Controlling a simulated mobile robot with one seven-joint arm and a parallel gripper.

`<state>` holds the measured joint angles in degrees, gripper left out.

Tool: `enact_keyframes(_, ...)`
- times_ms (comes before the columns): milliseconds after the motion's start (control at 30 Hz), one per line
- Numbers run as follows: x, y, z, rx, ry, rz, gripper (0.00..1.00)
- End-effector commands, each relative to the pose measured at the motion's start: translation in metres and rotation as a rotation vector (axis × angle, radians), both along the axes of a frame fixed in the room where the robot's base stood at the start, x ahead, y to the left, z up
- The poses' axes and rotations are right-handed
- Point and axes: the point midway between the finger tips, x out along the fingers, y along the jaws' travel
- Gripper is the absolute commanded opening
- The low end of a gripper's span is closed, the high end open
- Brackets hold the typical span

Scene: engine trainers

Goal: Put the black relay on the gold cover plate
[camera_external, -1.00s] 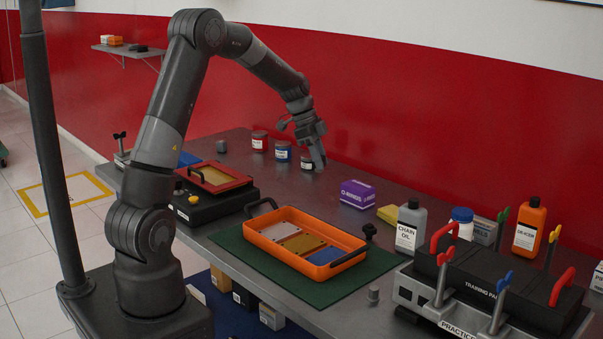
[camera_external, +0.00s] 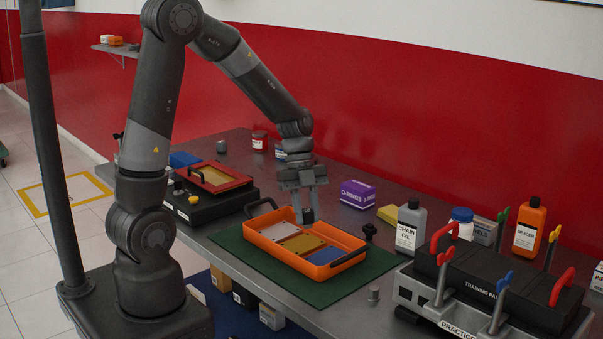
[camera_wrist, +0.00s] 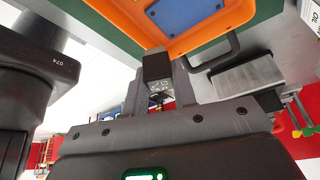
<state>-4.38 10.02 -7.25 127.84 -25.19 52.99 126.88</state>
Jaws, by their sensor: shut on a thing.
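My gripper (camera_external: 306,212) is shut on the black relay (camera_wrist: 157,66), a small dark block held between the fingertips. In the external view the relay (camera_external: 308,216) hangs at the far long rim of the orange tray, apparently above it. The gold cover plate (camera_external: 303,243) lies in the tray (camera_external: 285,264), between a silver plate (camera_external: 276,233) and a blue plate (camera_external: 325,256). The relay is behind the gold plate, not over it. The wrist view shows the tray's orange rim (camera_wrist: 128,22) and the blue plate (camera_wrist: 185,12); the gold plate is not seen there.
The tray sits on a green mat (camera_external: 343,289). A purple box (camera_external: 357,194), a yellow block (camera_external: 388,213) and bottles stand behind and right. A red-framed box (camera_external: 213,180) is at the left.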

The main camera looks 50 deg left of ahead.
Motion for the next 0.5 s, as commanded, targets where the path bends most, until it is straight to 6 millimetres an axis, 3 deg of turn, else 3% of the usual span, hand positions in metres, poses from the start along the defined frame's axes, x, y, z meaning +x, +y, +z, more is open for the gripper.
enact_keyframes(233,0.03,0.044,-0.033,0.001,0.003,0.004,0.03)
enact_keyframes(500,0.041,0.06,-0.046,0.0,0.0,0.001,0.03)
